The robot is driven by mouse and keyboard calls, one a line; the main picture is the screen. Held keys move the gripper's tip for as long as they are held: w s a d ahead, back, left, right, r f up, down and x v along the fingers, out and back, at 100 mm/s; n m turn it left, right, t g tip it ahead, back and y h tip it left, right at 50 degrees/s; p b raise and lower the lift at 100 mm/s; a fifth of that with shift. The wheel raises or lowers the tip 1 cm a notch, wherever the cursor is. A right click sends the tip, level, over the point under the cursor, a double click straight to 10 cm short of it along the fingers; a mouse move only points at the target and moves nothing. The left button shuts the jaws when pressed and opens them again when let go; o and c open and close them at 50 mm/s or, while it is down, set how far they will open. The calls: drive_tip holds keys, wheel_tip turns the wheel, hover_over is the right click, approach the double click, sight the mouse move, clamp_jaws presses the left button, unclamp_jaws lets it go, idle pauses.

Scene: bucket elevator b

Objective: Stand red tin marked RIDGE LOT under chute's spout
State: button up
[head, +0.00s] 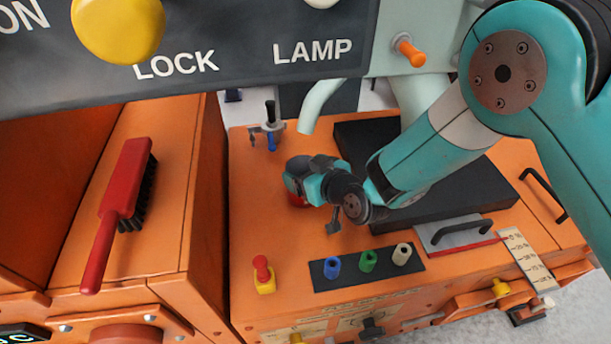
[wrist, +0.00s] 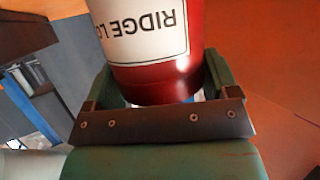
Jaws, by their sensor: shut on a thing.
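The red tin (wrist: 160,78) fills the top middle of the wrist view. Its white label (wrist: 150,30) reads RIDGE LO, upside down, with the rest cut off. My gripper (wrist: 158,92) is shut on it, one green finger on each side. In the head view my gripper (head: 301,180) is over the left part of the orange deck, and only a red sliver of the tin (head: 296,199) shows below it. The chute's pale green spout (head: 313,112) curves down behind and above my gripper, apart from it. I cannot tell whether the tin touches the deck.
A black plate (head: 365,140) lies right of my gripper, partly under my arm. A small clamp with a blue part (head: 270,135) stands behind left. Blue, green and cream pegs (head: 368,260) and a red-yellow knob (head: 263,274) are in front. A red brush (head: 118,205) lies left. Deck between is clear.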

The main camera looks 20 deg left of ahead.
drive_tip(key=o, duration=1.1)
drive_tip(key=shift+c, duration=0.2)
drive_tip(key=s+d+r+g+h, duration=0.1)
drive_tip(key=s+d+r+g, duration=0.1)
drive_tip(key=s+d+r, duration=0.5)
drive_tip(key=s+d+r+g+h, duration=0.1)
drive_tip(key=s+d+r+g, duration=0.15)
drive_tip(key=d+r, duration=0.75)
drive_tip(key=s+d+r+m+g+h, duration=0.1)
drive_tip(key=s+d+r+m+h, duration=0.1)
drive_tip(key=s+d, duration=0.3)
drive_tip(key=s+d+r+m+g+h, duration=0.1)
drive_tip(key=s+d+r+m+h, duration=0.1)
drive_tip(key=s+d, duration=0.4)
drive_tip(key=d+r+h+b, duration=0.1)
drive_tip(key=d, duration=0.3)
drive_tip(key=shift+s+r+m+g, duration=0.15)
drive_tip(key=shift+m+g, duration=0.15)
drive_tip(key=shift+g, duration=0.05)
